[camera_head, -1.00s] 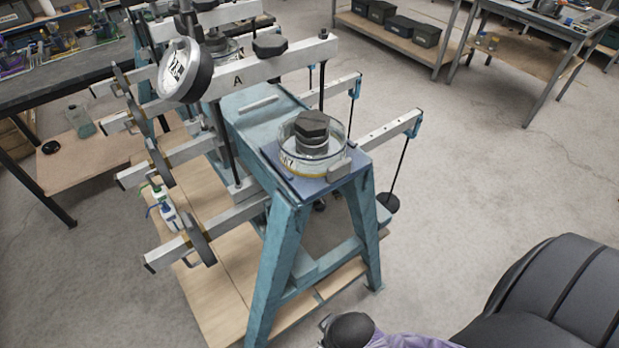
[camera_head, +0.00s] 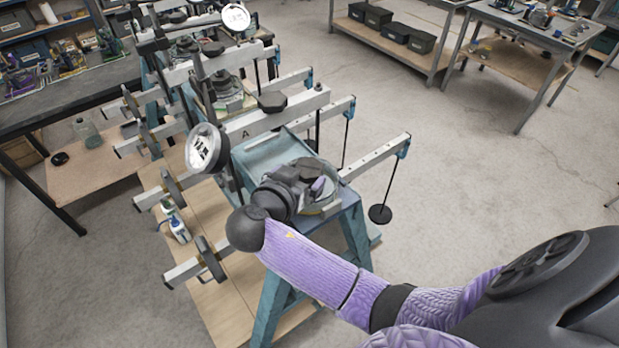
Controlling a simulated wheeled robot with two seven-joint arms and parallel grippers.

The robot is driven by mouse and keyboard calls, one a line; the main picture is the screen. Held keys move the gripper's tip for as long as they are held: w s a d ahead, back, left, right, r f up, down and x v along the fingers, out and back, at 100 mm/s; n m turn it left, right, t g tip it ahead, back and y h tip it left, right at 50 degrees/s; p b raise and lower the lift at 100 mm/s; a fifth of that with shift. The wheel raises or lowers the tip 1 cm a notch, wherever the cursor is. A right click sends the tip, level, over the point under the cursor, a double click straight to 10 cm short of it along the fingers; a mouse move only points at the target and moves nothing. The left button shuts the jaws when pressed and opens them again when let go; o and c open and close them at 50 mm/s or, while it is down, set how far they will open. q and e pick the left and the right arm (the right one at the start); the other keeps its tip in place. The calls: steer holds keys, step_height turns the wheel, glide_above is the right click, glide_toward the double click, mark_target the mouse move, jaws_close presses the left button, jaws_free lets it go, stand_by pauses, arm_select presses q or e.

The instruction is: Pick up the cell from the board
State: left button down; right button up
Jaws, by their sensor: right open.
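The cell (camera_head: 333,186), a round clear-walled dish that had a dark hexagonal top in the earlier view, sits on the board at the top of the blue lever frame. It is now mostly hidden, with only part of its clear wall showing. The board (camera_head: 349,197) is a flat blue plate, also largely covered. My right gripper (camera_head: 314,184) is open and over the cell, reaching in from the lower right. Its fingers are dark and partly hidden by my wrist, and I cannot tell whether they touch the cell. My left gripper is not in view.
A lever beam marked A (camera_head: 262,122) and a dial gauge (camera_head: 206,149) stand close left of the gripper. Another beam (camera_head: 376,156) with a hanging weight (camera_head: 380,214) extends to the right. More lever frames stand behind. The floor (camera_head: 470,190) at right is open.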

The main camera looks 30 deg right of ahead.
mark_target(308, 168)
steer(key=p+x, duration=0.1)
steer(key=x, duration=0.4)
steer(key=shift+d+f, duration=0.2)
jaws_close()
steer(key=shift+r, duration=0.1)
